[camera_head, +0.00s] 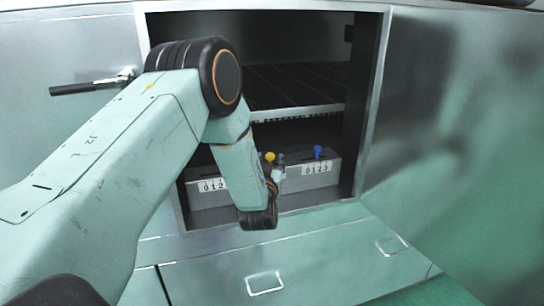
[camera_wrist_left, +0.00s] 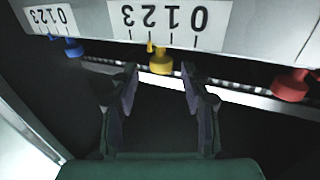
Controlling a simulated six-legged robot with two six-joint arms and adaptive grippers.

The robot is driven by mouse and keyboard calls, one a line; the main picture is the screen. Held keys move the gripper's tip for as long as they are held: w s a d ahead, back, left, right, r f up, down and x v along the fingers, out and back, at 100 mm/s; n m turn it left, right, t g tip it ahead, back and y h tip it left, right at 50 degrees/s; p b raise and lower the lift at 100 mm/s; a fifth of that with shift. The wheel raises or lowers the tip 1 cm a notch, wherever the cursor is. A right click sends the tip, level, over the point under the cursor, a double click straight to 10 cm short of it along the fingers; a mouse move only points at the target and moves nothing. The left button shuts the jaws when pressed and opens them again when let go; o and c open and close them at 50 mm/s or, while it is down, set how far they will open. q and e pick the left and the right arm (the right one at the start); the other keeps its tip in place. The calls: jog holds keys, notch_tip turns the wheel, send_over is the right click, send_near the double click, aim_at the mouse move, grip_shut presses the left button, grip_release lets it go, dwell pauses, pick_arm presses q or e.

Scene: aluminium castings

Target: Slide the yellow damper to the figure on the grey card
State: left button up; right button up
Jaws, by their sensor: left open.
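The yellow damper (camera_head: 269,156) is a small yellow knob at the front of the low grey box inside the open cabinet. It also shows in the left wrist view (camera_wrist_left: 160,63), its stem close to the mark at the 2 of a white 0-to-3 scale (camera_wrist_left: 165,20), which appears upside down. My left gripper (camera_wrist_left: 158,82) is open, its two fingers on either side of the yellow knob with gaps between; I cannot tell whether they touch it. In the head view my left arm hides part of the box. I cannot make out a grey card. My right gripper is not in view.
A blue knob (camera_head: 318,152) stands on the box at the right; a red knob (camera_wrist_left: 291,85) shows at the right in the wrist view. A slatted shelf (camera_head: 290,88) lies above the box. Cabinet side walls flank the opening, and a handled panel (camera_head: 290,270) lies in front.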

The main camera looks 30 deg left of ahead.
aim_at(269, 158)
pick_arm(q)
jog(key=x, duration=0.2)
jog(key=shift+w+a+f, duration=0.2)
jog(key=shift+w+a, duration=0.2)
jog(key=shift+w+r, duration=0.1)
jog(key=shift+r, duration=0.15)
jog(key=shift+w+f, duration=0.15)
jog(key=shift+w, duration=0.05)
jog(key=shift+c, duration=0.2)
jog(key=shift+s, duration=0.15)
jog(key=c, duration=0.9)
grip_shut()
